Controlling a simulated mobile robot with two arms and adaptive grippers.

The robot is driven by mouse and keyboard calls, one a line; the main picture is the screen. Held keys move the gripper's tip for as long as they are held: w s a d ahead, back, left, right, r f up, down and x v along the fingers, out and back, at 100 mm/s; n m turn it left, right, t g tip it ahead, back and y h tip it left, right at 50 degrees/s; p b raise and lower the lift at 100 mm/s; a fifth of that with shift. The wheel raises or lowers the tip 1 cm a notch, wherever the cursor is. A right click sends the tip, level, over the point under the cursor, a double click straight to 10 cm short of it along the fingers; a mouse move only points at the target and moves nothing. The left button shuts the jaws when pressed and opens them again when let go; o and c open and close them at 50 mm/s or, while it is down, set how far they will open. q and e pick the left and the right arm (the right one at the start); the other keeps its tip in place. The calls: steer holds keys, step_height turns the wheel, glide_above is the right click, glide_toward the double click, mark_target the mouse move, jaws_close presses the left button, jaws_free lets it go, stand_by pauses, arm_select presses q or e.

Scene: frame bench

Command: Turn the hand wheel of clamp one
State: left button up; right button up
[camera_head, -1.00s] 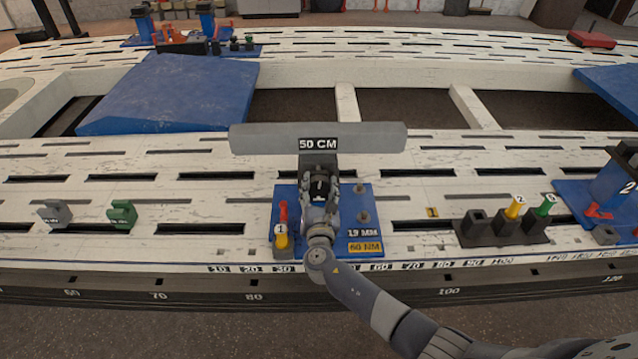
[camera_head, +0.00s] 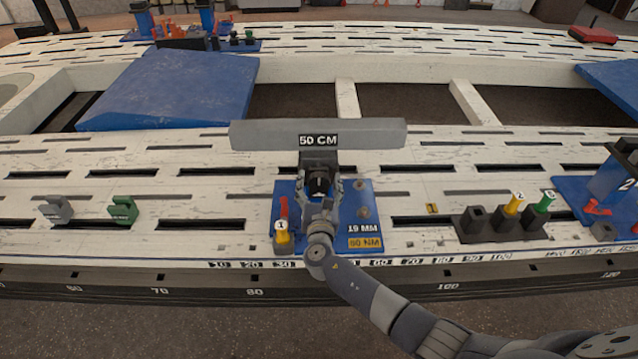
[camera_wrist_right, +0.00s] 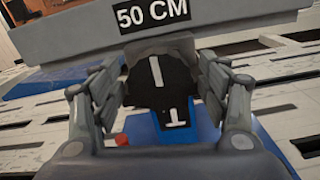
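Clamp one stands on a blue base plate (camera_head: 352,212) marked with a yellow 1 post. A grey bar (camera_head: 260,137) labelled 50 CM lies across its top. Its hand wheel (camera_head: 319,182) is black and round with a white mark; in the right wrist view the wheel (camera_wrist_right: 160,82) faces me, its mark nearly upright. My right gripper (camera_head: 320,187) is in front of the wheel, one finger on each side. The fingers (camera_wrist_right: 162,85) stand wide apart; I cannot tell whether they touch the rim. My left gripper is not in view.
A red lever (camera_head: 284,207) and yellow post (camera_head: 282,233) stand left of my gripper on the plate. A black holder (camera_head: 478,222) with yellow and green pieces is to the right. Grey (camera_head: 55,209) and green (camera_head: 123,209) blocks sit at the left.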

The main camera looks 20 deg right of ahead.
steer(key=v, duration=1.2)
steer(key=shift+r, duration=0.1)
stand_by(0.4)
